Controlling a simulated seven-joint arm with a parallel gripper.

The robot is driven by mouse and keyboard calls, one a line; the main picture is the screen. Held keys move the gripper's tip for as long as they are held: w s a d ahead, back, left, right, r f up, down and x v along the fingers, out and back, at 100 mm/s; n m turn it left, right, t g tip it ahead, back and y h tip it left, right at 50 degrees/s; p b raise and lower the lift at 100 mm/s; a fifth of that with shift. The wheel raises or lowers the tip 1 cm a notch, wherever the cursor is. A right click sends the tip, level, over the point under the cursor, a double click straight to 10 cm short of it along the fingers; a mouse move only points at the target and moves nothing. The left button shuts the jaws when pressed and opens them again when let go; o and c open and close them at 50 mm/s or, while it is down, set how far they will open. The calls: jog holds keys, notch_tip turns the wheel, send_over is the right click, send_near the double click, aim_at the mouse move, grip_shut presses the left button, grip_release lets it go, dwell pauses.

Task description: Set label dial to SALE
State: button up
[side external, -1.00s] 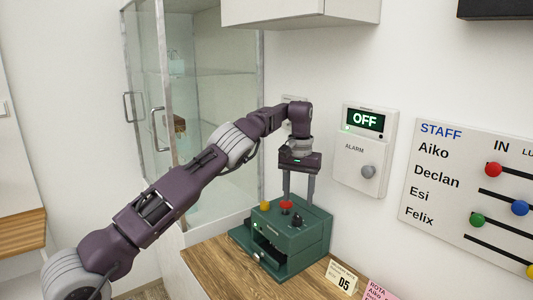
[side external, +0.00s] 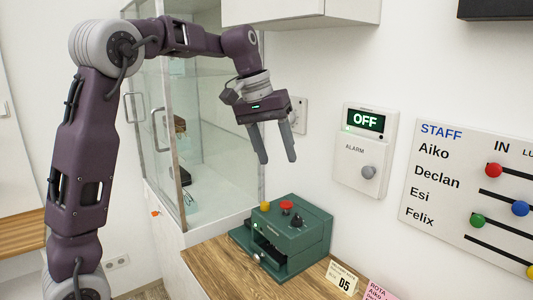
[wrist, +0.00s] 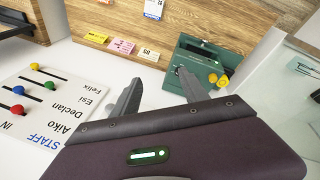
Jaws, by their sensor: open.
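A green machine (side external: 312,240) stands on the wooden counter. It also shows in the wrist view (wrist: 190,50). On its top are a yellow knob (side external: 265,206), a red button (side external: 286,206) and a dark knob (side external: 297,220). A small green light glows on its front, above a dark slot. I cannot read any SALE marking or tell which knob is the label dial. My gripper (side external: 278,160) is open and empty, above the machine and apart from it. In the wrist view its fingers (wrist: 160,78) are spread with nothing between them.
A white alarm box (side external: 365,150) on the wall reads OFF and has a grey knob. A staff board (side external: 440,190) with coloured sliders hangs at right. A glass cabinet (side external: 215,130) stands behind.

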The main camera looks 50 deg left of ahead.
jog(key=shift+m, duration=0.4)
jog(key=s, duration=0.1)
jog(key=s+d, duration=0.1)
jog(key=s+d+r, duration=0.1)
jog(key=s, duration=0.1)
jog(key=shift+s+d, duration=0.1)
jog(key=shift+d, duration=0.05)
